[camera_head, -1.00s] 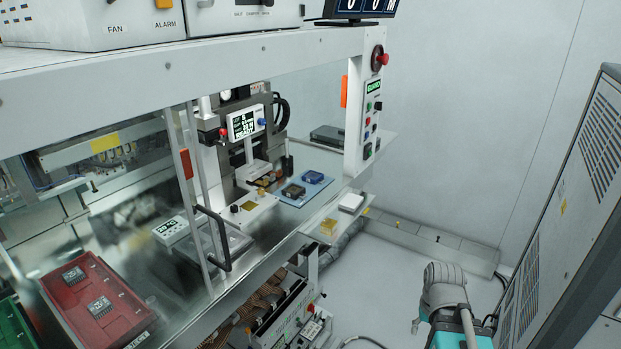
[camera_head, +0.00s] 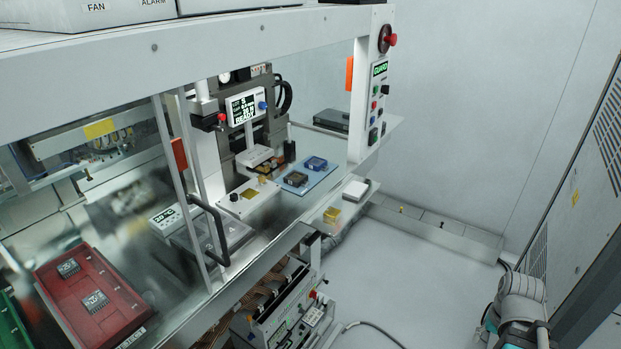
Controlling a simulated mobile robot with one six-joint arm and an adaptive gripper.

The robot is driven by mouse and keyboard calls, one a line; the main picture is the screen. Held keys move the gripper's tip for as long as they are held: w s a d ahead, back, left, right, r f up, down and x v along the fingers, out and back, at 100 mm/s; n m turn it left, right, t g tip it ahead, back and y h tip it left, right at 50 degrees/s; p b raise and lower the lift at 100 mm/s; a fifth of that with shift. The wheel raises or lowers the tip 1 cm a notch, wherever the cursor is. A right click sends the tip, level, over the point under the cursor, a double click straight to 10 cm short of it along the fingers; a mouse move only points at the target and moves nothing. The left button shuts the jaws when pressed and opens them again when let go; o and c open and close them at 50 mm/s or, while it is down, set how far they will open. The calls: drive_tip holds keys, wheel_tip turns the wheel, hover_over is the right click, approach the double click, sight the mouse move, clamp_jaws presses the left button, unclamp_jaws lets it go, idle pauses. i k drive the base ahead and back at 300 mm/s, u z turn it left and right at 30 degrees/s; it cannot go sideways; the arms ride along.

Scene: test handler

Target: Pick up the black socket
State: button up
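The black socket (camera_head: 295,179) is a small dark square block with a brownish centre. It sits on a light blue mat (camera_head: 317,183) on the machine's deck, right of the press. A blue socket (camera_head: 315,163) sits just behind it and to its right on the same mat. Part of my own arm shows at the lower right edge, well away from the sockets. My gripper's fingers are not visible.
A red tray (camera_head: 130,318) with dark chips lies at the lower left. A black door handle (camera_head: 217,232) and upright bars stand left of the press (camera_head: 254,155). A white post with a control panel (camera_head: 378,100) rises right of the mat. Open floor lies at right.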

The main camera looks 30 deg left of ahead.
sight(296, 179)
drive_tip(key=z, duration=0.15)
drive_tip(key=k, duration=1.15)
drive_tip(key=u, duration=1.15)
drive_tip(key=i, duration=0.9)
